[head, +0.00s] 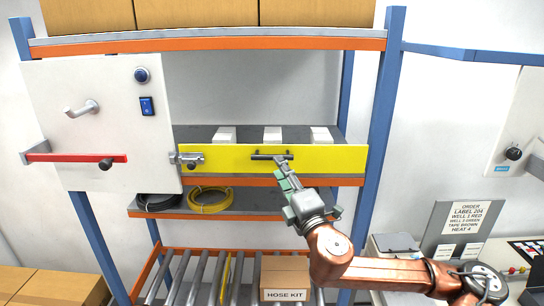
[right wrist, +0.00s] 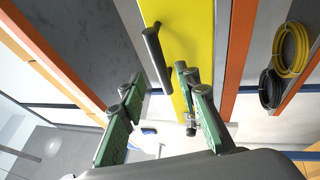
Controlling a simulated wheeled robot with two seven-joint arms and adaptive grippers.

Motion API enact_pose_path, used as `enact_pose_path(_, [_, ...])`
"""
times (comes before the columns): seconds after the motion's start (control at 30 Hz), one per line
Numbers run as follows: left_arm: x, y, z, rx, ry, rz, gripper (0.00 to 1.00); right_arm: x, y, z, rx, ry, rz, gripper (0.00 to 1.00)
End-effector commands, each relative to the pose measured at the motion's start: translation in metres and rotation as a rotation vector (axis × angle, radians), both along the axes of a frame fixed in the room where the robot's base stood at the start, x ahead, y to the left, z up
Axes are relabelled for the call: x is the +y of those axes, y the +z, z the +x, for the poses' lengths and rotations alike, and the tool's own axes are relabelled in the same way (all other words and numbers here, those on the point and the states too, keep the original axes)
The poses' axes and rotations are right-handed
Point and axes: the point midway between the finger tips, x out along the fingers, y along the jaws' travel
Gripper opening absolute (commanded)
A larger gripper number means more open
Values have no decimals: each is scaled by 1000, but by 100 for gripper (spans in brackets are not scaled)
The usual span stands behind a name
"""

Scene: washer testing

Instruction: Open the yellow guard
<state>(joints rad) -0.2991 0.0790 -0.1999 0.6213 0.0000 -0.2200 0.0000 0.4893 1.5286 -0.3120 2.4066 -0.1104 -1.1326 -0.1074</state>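The yellow guard (head: 225,158) is a long flat panel across the front of a shelf, upright and closed. It also shows in the right wrist view (right wrist: 192,35). Its dark bar handle (head: 262,156) sits near the middle of the panel; in the right wrist view the handle (right wrist: 154,52) lies ahead of the fingers. My right gripper (head: 280,168) is just at the handle's right part, its green fingers (right wrist: 158,78) apart, with the handle's end between them in the picture. I cannot tell whether they touch it. My left gripper is out of view.
A metal bolt latch (head: 187,158) sits at the guard's left end, beside a white panel (head: 60,95) with a red bar (head: 75,158). White blocks (head: 272,134) stand behind the guard. Coiled hoses (head: 210,200) and a hose kit box (head: 285,275) are below.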

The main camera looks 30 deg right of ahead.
Motion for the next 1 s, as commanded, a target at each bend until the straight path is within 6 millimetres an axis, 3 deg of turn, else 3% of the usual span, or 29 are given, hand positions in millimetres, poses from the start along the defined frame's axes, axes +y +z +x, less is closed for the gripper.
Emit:
enact_pose_path(0.2, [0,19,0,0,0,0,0,-4,13,34,-1,2,3,30])
enact_pose_path(0.4, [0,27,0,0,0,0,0,-8,15,55,1,2,3,30])
enact_pose_path(0.77, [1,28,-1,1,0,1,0,-8,14,60,1,0,2,29])
enact_pose_path(1.0, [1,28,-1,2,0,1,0,-8,14,60,1,0,2,13])
